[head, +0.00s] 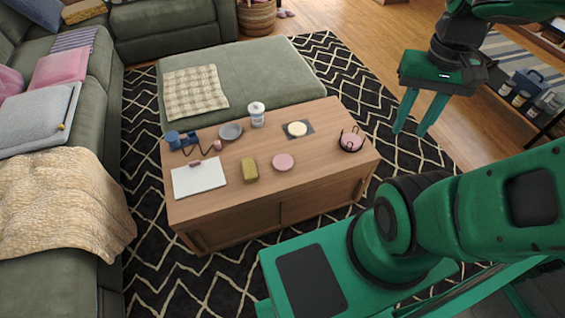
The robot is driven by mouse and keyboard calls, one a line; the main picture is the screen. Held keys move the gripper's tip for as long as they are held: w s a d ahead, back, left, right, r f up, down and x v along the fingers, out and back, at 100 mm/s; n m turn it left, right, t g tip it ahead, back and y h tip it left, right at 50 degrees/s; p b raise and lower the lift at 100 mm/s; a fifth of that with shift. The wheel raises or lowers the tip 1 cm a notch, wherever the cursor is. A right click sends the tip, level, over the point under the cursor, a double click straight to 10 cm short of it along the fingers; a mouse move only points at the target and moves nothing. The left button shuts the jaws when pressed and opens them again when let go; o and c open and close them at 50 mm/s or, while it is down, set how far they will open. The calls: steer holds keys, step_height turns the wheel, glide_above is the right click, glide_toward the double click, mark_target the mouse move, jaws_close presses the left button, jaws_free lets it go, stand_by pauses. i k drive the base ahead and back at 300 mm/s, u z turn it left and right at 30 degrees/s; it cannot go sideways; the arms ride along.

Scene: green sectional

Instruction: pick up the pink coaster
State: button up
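A round, flat pink coaster (283,161) lies on the wooden coffee table (225,212), near the middle of its front edge. Another round pink piece (351,141) sits in a dark wire holder at the table's right end; I cannot tell whether it is one coaster or a stack. My gripper (411,131) hangs in the air to the right of the table, fingers pointing down and apart, with nothing between them. It is clear of both pink pieces.
The table also holds a mustard-yellow block (250,170), a white pad (198,178), a grey dish (231,131), a white cup (257,115), a cream disc on a dark square (297,128) and blue items (173,139). A green ottoman (262,72) stands behind; a green sofa (92,170) is left.

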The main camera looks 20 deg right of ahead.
mark_target(284, 162)
steer(key=u, duration=2.3)
steer(key=k, duration=1.05)
steer(key=z, duration=2.25)
